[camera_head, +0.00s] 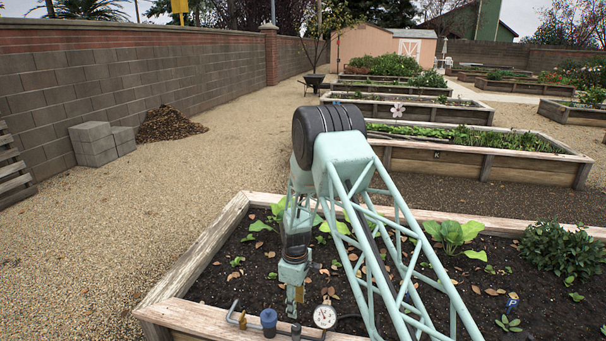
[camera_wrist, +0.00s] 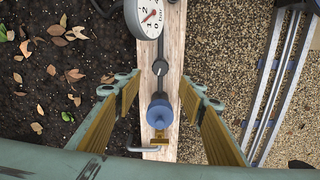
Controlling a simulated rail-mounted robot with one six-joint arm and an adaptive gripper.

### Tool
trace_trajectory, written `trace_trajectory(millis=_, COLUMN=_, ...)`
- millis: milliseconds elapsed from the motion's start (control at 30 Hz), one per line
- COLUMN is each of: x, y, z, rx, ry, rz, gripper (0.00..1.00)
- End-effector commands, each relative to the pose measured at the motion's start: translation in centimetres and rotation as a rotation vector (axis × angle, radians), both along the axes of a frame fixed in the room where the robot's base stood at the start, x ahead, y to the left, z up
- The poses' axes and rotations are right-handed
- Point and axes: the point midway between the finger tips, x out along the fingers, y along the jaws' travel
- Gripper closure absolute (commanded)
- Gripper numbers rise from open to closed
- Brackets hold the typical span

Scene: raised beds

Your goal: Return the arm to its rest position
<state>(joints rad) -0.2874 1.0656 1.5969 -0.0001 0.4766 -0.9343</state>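My gripper (camera_head: 294,306) hangs at the end of my pale green arm, pointing down over the front edge of the nearest raised bed (camera_head: 205,316). In the wrist view my gripper (camera_wrist: 160,86) is open, with its two yellow-padded fingers spread wide and nothing held. A blue valve knob (camera_wrist: 159,111) shows in the gap between the fingers, apart from both pads. It also shows in the head view (camera_head: 268,318), left of the gripper. The round white pressure gauge (camera_head: 324,316) stands right of the gripper and appears at the top of the wrist view (camera_wrist: 146,16).
Pipework (camera_wrist: 160,68) runs along the wooden rim by the knob and gauge. Soil (camera_wrist: 60,110) with dry leaves lies on one side, gravel (camera_wrist: 235,60) and a metal rail (camera_wrist: 282,80) on the other. Leafy plants (camera_head: 454,234) grow in the bed. Open gravel (camera_head: 100,240) lies left.

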Motion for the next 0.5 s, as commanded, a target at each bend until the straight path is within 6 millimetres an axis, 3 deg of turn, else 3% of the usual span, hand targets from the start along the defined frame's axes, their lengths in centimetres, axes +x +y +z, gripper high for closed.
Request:
trace_trajectory(millis=267, x=0.1, y=-1.0, z=4.7, rx=0.005, ry=-0.016, rz=-0.046, gripper=0.63)
trace_trajectory(millis=500, x=-0.3, y=-2.3, z=10.3, rx=0.010, ry=-0.031, rz=-0.104, gripper=0.63)
